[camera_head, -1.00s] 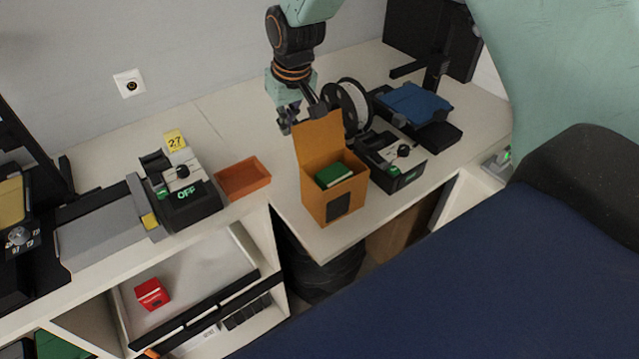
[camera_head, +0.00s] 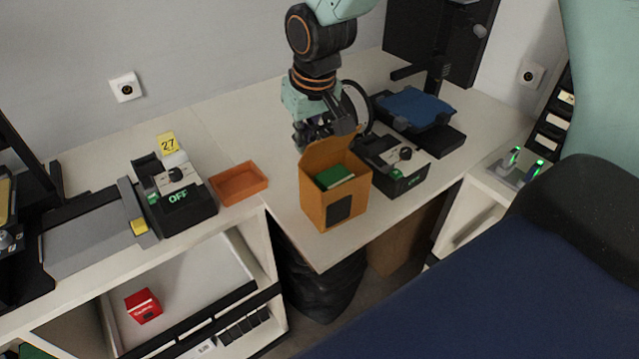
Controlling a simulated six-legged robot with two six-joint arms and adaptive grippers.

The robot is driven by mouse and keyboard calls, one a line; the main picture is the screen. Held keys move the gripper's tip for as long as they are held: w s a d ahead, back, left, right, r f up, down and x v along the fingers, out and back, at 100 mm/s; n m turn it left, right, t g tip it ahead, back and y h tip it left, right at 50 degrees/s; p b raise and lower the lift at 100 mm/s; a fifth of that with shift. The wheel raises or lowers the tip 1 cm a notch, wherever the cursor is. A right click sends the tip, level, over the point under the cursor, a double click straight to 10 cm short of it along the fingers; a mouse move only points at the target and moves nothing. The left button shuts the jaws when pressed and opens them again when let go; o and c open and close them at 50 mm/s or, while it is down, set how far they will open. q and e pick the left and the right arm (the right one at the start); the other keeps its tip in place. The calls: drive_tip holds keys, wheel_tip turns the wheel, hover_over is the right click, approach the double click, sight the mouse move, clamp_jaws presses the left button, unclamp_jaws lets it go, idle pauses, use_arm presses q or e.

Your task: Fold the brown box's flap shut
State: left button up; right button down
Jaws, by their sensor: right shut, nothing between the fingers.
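The brown box (camera_head: 322,208) stands upright near the front edge of the white table, with a green item (camera_head: 334,177) inside. Its flap (camera_head: 326,154) is hinged at the back and leans partly forward over the opening, which still shows. My right gripper (camera_head: 334,136) is just behind and above the flap, shut and empty. The flap's top edge is at the fingertips; whether they touch cannot be told. My left gripper is not in view.
An orange tray (camera_head: 238,184) lies left of the box. A black device with a green label (camera_head: 396,166) stands close on its right, and a spool (camera_head: 356,103) behind. A blue-topped device (camera_head: 414,106) sits farther back. An open drawer (camera_head: 215,268) is below at left.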

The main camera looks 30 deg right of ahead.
drive_tip(key=shift+s+a+f, duration=0.1)
drive_tip(key=shift+s+f, duration=0.15)
drive_tip(key=shift+s, duration=0.7)
drive_tip(key=shift+s+f+b, duration=0.2)
drive_tip(key=shift+s+b, duration=0.05)
drive_tip(key=shift+b, duration=0.1)
drive_tip(key=s+r+p, duration=0.1)
drive_tip(key=r, duration=0.1)
drive_tip(key=s+r+p, duration=0.1)
drive_tip(key=p, duration=0.1)
drive_tip(key=shift+s+r, duration=0.15)
drive_tip(key=shift+r, duration=0.25)
use_arm(q)
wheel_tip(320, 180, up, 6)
drive_tip(key=p, duration=0.4)
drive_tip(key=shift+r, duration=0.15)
use_arm(e)
drive_tip(key=v, duration=0.2)
drive_tip(key=w+v, duration=0.1)
drive_tip(key=v, duration=0.1)
drive_tip(key=shift+r, duration=0.25)
drive_tip(key=shift+w+f, duration=0.15)
drive_tip(key=shift+w, duration=0.05)
